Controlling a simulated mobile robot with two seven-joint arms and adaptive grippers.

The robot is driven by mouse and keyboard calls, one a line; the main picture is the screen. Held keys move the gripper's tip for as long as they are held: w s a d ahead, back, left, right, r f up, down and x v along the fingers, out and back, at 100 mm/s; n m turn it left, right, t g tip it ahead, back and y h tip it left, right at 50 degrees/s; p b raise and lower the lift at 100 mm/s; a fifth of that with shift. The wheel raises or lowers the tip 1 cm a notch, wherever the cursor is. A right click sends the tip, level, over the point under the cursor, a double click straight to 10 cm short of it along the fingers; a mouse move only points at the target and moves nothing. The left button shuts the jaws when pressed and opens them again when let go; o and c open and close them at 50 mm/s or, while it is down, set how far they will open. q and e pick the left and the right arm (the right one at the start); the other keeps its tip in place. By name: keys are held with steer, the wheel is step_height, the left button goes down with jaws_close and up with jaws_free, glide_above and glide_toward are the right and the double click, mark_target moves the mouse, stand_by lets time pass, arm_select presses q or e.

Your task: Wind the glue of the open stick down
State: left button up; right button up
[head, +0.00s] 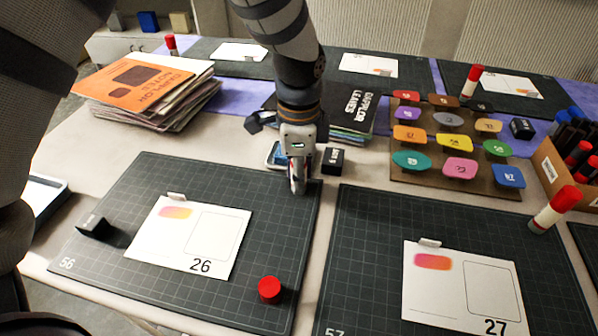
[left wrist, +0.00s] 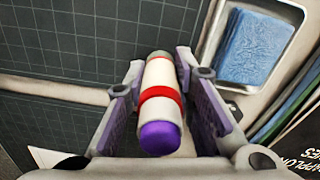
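The open glue stick (left wrist: 160,105) has a white body, a red band and a purple end toward the camera in the left wrist view. Its far end looks grey-green. My left gripper (left wrist: 162,65) has a finger on each side of the stick and appears shut on it. In the head view my left gripper (head: 297,188) is over the far right corner of the left mat (head: 270,220); the stick is mostly hidden between its fingers there. A red cap (head: 269,289) stands apart on the mat's near right part. My right gripper is not in view.
Card 26 (head: 220,228) lies on the left mat, with a black block (head: 93,226) left of it. A blue pad in a metal tray (left wrist: 254,50) and a black block (head: 332,160) are close to the gripper.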

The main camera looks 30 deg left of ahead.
arm_select(q)
steer(key=shift+o, duration=1)
steer(key=shift+c, duration=1.1)
